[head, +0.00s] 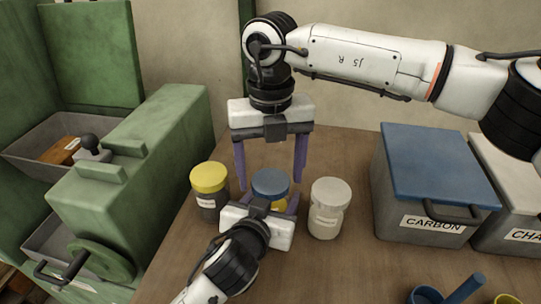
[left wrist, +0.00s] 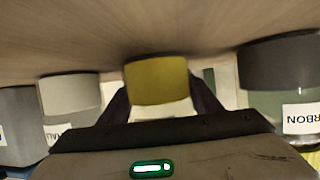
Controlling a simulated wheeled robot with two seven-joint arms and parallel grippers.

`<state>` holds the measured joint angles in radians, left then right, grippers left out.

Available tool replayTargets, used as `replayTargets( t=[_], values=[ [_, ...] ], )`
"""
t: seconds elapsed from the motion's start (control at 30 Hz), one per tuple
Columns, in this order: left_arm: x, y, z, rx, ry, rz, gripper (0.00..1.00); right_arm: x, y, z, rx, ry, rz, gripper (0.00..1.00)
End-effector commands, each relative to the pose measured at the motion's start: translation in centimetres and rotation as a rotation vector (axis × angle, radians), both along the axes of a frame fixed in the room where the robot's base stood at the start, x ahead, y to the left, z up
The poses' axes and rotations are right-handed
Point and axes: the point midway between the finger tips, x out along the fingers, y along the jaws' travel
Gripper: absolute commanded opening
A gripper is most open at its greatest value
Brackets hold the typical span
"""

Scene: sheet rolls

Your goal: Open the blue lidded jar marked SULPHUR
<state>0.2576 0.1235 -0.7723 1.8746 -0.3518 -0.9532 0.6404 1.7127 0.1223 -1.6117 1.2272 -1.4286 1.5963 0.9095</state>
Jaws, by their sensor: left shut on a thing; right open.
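The blue-lidded jar (head: 270,183) stands on the table between two other jars, with yellow contents below its lid. In the left wrist view, upside down, its yellow contents (left wrist: 157,82) show between the fingers. Its marking cannot be read. My left gripper (head: 266,203) is shut on the jar's body from the near side. My right gripper (head: 270,174) is open and points down from above. Its two fingers stand to the left and right of the blue lid, with gaps on both sides. The lid is on the jar.
A yellow-lidded jar (head: 209,180) with dark contents stands close on the left. A white-lidded jar (head: 328,195) stands close on the right. A grey CARBON box (head: 420,220) with a blue lid is further right. A green machine (head: 140,170) stands at the left.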

Motion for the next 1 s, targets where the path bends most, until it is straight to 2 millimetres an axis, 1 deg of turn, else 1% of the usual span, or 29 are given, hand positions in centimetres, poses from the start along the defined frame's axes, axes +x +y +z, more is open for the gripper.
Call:
replayTargets(
  t=[0.1, 0.33, 0.37, 0.6, 0.7, 0.77, 0.9, 1.0],
  values=[
    [0.01, 0.02, -0.01, 0.000, 0.000, 0.000, 0.00, 0.00, -0.04, -0.55, -0.001, 0.000, 0.000, 0.71],
    [0.01, 0.01, -0.01, 0.000, 0.000, 0.000, 0.00, 0.00, -0.03, -0.63, -0.001, -0.001, 0.001, 0.71],
    [0.01, 0.01, -0.01, 0.000, 0.000, 0.000, 0.00, 0.00, -0.03, -0.63, -0.001, -0.001, 0.001, 0.69],
    [0.01, 0.01, -0.01, 0.000, 0.000, 0.000, 0.00, 0.00, -0.03, -0.61, -0.001, 0.000, 0.001, 0.29],
    [0.01, 0.01, -0.01, 0.000, 0.000, 0.000, 0.00, -0.01, -0.02, -0.60, -0.001, 0.000, 0.008, 0.29],
    [0.01, 0.02, -0.01, 0.000, 0.000, 0.000, 0.00, -0.01, -0.02, -0.60, -0.001, 0.000, 0.047, 0.29],
    [0.01, 0.02, -0.01, 0.000, 0.000, 0.000, 0.00, 0.01, -0.01, -0.58, 0.000, -0.001, 0.209, 0.29],
    [0.01, 0.01, -0.01, 0.000, 0.000, 0.000, 0.00, 0.01, -0.02, -0.59, 0.000, -0.001, 0.279, 0.29]
  ],
)
